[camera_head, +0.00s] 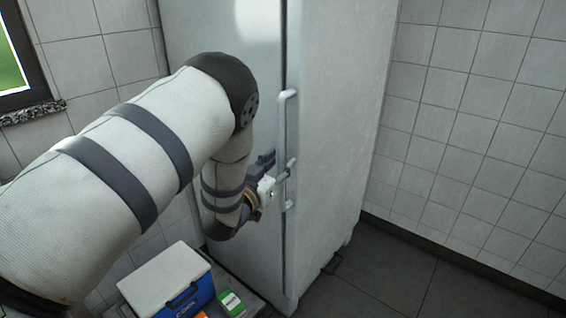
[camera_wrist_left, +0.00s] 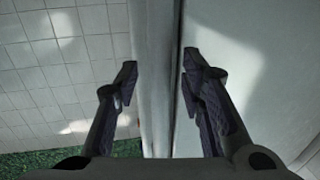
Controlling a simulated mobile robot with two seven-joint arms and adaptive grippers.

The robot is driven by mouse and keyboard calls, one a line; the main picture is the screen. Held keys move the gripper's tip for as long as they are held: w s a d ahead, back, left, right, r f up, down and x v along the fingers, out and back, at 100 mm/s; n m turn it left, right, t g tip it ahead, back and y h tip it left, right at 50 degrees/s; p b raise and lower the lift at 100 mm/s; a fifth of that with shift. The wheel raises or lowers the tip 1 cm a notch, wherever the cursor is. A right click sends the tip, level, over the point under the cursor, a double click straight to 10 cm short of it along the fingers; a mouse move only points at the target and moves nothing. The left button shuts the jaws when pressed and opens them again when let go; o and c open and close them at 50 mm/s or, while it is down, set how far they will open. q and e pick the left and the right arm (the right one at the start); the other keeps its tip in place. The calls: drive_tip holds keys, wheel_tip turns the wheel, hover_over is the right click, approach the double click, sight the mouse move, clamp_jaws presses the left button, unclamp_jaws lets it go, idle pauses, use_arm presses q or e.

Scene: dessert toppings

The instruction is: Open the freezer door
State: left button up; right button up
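The white freezer (camera_head: 335,130) stands tall in the middle of the head view. A dark vertical seam runs along its edge, and no open gap shows there, so its door (camera_head: 222,30) looks shut. A pale vertical bar handle (camera_head: 283,125) is beside the seam. My left gripper (camera_head: 282,170) is at the lower part of the handle. In the left wrist view its two dark fingers (camera_wrist_left: 160,75) are spread apart, with a pale vertical strip and dark seam beyond the space between them. I cannot tell whether either finger touches the handle. My right gripper is not in view.
A blue and white cooler box (camera_head: 165,280) and a small green and white package (camera_head: 232,303) are at the freezer's foot on the left. Tiled wall (camera_head: 480,120) stands at right, with dark floor (camera_head: 385,275) clear in front. A window (camera_head: 15,60) is at upper left.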

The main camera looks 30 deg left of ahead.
use_arm(q)
drive_tip(key=shift+w+a, duration=0.1)
drive_tip(key=shift+w, duration=0.65)
clamp_jaws()
